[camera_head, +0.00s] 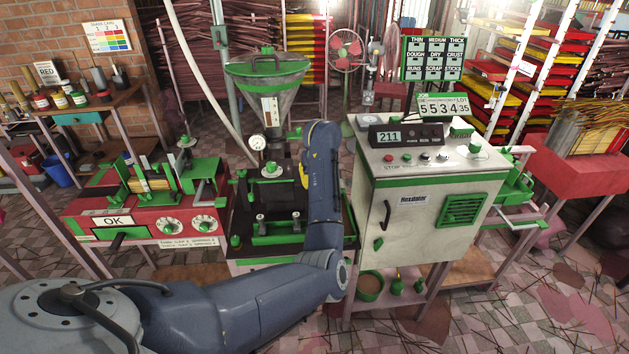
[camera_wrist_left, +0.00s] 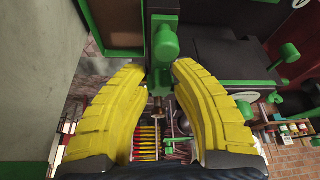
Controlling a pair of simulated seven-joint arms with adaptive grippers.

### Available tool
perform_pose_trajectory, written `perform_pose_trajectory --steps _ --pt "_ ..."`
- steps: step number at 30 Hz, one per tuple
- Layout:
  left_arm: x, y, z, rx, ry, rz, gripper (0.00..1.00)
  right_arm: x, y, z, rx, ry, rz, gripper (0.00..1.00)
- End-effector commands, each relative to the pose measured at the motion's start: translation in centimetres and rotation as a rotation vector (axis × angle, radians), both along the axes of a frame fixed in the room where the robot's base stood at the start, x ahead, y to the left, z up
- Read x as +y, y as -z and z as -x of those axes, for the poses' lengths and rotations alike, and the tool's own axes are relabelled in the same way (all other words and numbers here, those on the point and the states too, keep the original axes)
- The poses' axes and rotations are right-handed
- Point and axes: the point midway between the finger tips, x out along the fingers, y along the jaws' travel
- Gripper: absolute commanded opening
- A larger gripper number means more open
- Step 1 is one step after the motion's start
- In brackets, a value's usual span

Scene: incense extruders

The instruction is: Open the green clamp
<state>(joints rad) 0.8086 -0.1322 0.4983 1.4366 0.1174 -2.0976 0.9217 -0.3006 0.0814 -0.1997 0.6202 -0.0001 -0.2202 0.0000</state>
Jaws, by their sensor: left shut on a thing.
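The green clamp (camera_wrist_left: 163,42) is in the upper middle of the left wrist view, an upright green piece against the dark machine. My left gripper (camera_wrist_left: 165,72) has its two yellow fingers on either side of the clamp's lower end, shut on it. In the head view my left arm reaches up between the extruder and the cabinet; only a yellow bit of the gripper (camera_head: 304,176) shows beside the wrist. The clamp cannot be made out there, behind my arm. My right gripper is in neither view.
The dark extruder (camera_head: 290,200) with its hopper (camera_head: 268,85) stands left of my wrist. The white control cabinet (camera_head: 410,205) stands close on the right. A red bench unit (camera_head: 150,228) is at the left. Several green knobs (camera_wrist_left: 287,52) show in the wrist view.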

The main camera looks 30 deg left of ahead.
Motion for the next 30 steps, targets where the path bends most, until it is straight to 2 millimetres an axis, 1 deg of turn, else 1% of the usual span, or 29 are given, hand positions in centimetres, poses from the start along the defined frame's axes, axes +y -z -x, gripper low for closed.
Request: perform_pose_trajectory --steps 1,11,12,16,18,23,26,30 --pt "0.0 1.0 0.6 0.024 0.001 0.003 0.00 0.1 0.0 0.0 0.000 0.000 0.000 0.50" --pt "0.0 1.0 0.6 0.024 0.000 0.003 0.00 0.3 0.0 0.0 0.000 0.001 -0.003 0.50" --pt "0.0 1.0 0.6 0.024 0.000 0.003 0.32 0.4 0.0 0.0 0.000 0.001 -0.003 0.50" --pt "0.0 0.8 0.4 0.018 0.000 0.002 0.47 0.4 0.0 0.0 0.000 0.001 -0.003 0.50" --pt "0.0 0.7 0.4 0.015 0.000 0.001 0.52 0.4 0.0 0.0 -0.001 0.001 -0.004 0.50" --pt "0.0 0.5 0.3 0.011 0.000 0.000 0.52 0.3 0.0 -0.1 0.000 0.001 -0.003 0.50" --pt "0.0 0.3 0.3 0.009 0.000 0.001 0.52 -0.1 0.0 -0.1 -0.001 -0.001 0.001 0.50" --pt "-0.4 -0.8 0.4 0.005 0.001 0.000 0.52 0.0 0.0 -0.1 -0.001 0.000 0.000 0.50"
